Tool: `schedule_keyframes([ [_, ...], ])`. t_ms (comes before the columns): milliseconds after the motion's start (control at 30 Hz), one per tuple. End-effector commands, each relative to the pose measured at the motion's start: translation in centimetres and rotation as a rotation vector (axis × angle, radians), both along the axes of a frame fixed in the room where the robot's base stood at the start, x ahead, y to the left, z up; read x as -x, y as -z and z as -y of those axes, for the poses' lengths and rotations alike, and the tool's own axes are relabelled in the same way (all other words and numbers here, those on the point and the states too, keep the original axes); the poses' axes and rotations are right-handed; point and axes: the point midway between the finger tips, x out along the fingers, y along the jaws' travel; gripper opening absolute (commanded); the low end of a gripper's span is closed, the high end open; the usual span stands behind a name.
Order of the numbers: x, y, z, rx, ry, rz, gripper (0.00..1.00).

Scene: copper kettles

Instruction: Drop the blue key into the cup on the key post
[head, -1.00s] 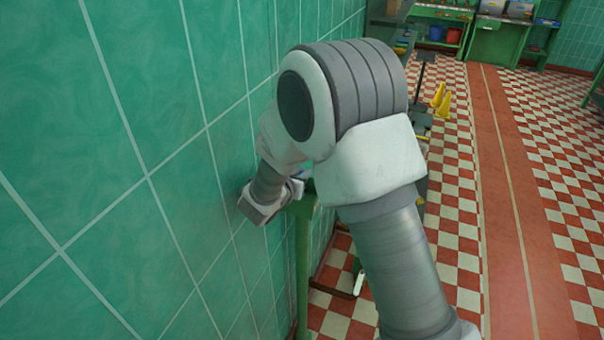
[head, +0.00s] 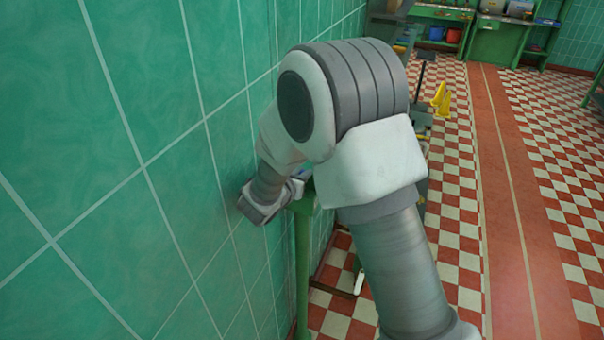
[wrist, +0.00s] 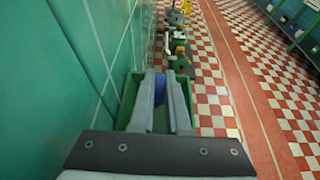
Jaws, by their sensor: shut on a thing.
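My gripper (wrist: 163,78) is shut on the blue key (wrist: 160,90), a narrow blue piece between its two grey fingers in the wrist view. Green walls or edges (wrist: 129,98) show on both sides of the fingers; I cannot tell whether they are the cup's. In the head view the green key post (head: 302,262) stands close to the tiled wall, with its top beside my wrist. My arm hides the fingertips and most of the post's top there. How deep the key sits relative to the cup is hidden.
The green tiled wall (head: 120,120) runs close along the left of my arm. Yellow floor signs (head: 440,98) and dark stands are farther ahead along the wall. A green workbench (head: 497,40) is at the back. The checkered floor to the right is open.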

Motion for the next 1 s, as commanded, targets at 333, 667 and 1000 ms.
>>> schedule_keyframes([
  [333, -0.01, 0.51, 0.00, 0.000, 0.000, 0.000, 0.00],
  [667, 0.00, 0.91, 0.00, 0.000, 0.000, 0.000, 0.00],
  [1000, -0.01, 0.89, 0.00, 0.000, 0.000, 0.000, 0.21],
])
